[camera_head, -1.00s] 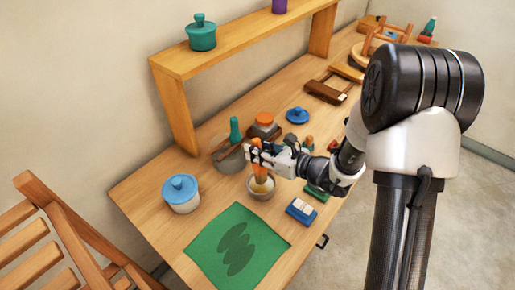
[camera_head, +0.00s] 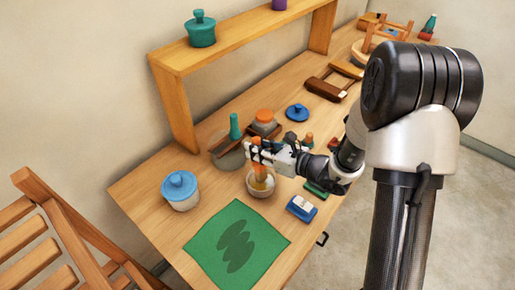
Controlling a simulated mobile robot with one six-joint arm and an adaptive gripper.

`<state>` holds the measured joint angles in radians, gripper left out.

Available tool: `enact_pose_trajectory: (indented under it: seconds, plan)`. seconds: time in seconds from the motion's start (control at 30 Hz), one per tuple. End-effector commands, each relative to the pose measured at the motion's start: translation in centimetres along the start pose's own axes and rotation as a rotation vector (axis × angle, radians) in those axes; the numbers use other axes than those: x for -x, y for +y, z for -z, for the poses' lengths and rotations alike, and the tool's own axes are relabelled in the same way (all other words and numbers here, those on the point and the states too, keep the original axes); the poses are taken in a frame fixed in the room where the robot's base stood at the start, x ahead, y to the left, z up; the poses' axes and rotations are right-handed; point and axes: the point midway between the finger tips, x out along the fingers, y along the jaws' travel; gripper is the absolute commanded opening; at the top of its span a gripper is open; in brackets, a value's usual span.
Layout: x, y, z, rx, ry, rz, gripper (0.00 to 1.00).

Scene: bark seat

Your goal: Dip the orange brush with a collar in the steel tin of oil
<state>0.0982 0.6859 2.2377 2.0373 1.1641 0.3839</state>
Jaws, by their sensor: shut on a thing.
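My gripper (camera_head: 258,152) is shut on the orange brush (camera_head: 259,170), which it holds upright by the handle. The brush's lower end is inside the small steel tin of oil (camera_head: 262,192) on the bench, with yellowish oil or bristle colour showing inside the rim. The brush tip is hidden in the tin, so I cannot tell how deep it is. The collar is hard to make out at this size.
A grey bowl (camera_head: 226,156) with a teal-handled tool (camera_head: 235,127) stands just behind the tin. An orange-lidded jar (camera_head: 264,120) is beyond. A blue-lidded white pot (camera_head: 181,191) is left, a green cloth (camera_head: 205,245) in front, a blue-and-white block (camera_head: 301,208) right.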

Motion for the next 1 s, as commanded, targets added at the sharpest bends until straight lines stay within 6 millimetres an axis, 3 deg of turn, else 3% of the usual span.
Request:
enact_pose_trajectory:
  seconds: [1.0]
  plan:
    - [-0.24,-0.14,0.75,0.000,0.000,0.000,0.00]
